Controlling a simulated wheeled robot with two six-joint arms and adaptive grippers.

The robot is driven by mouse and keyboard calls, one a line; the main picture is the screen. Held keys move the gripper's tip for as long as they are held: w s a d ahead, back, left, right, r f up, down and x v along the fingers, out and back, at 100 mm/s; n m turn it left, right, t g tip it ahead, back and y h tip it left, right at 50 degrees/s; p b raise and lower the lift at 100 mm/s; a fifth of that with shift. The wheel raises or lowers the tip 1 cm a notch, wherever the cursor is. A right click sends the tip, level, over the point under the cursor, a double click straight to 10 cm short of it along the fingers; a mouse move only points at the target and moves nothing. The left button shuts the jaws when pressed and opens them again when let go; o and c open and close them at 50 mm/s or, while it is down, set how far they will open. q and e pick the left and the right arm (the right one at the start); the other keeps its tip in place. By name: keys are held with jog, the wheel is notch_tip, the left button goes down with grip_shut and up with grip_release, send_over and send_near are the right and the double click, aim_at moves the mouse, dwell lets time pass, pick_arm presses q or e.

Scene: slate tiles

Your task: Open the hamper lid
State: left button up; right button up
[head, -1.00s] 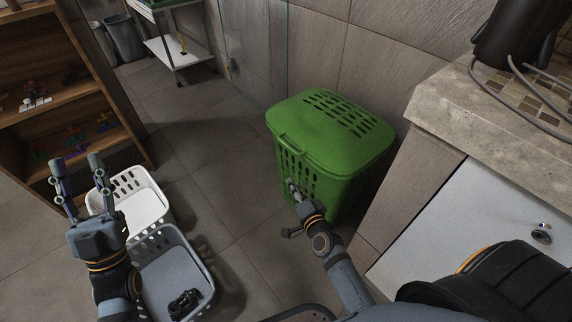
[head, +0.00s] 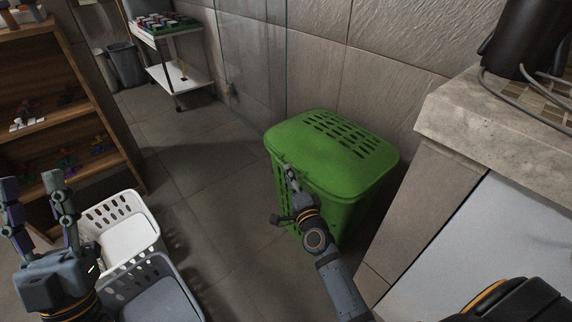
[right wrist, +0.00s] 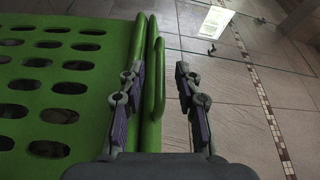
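The green hamper (head: 350,207) stands on the floor against the tiled wall. Its slotted lid (head: 325,148) lies closed on top. My right gripper (head: 284,194) is at the hamper's front, just below the lid's front edge. In the right wrist view my right gripper (right wrist: 160,80) is open, with its fingers on either side of a green lip (right wrist: 159,76) that stands out from the lid's edge. I cannot tell whether either finger touches it. My left gripper (head: 32,182) is open and empty at the far left, away from the hamper.
A white basket (head: 122,235) and a grey basket (head: 160,272) stand on the floor at lower left. A wooden shelf (head: 75,100) is at left. A stone-topped counter (head: 480,120) stands close to the hamper's right. The floor left of the hamper is clear.

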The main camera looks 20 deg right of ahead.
jog(key=w, duration=0.4)
jog(key=shift+w+d+r, duration=0.1)
jog(key=shift+w+r, duration=0.05)
pick_arm(q)
jog(key=w+f+g, duration=0.1)
jog(key=f, duration=0.1)
jog(key=w+f+n+g+y, duration=0.1)
jog(key=w+f, duration=0.1)
jog(key=shift+w+a+y, duration=0.15)
jog(key=shift+y, duration=0.15)
pick_arm(e)
jog(key=shift+c, duration=0.3)
pick_arm(q)
jog(key=shift+r, duration=0.1)
pick_arm(e)
grip_shut()
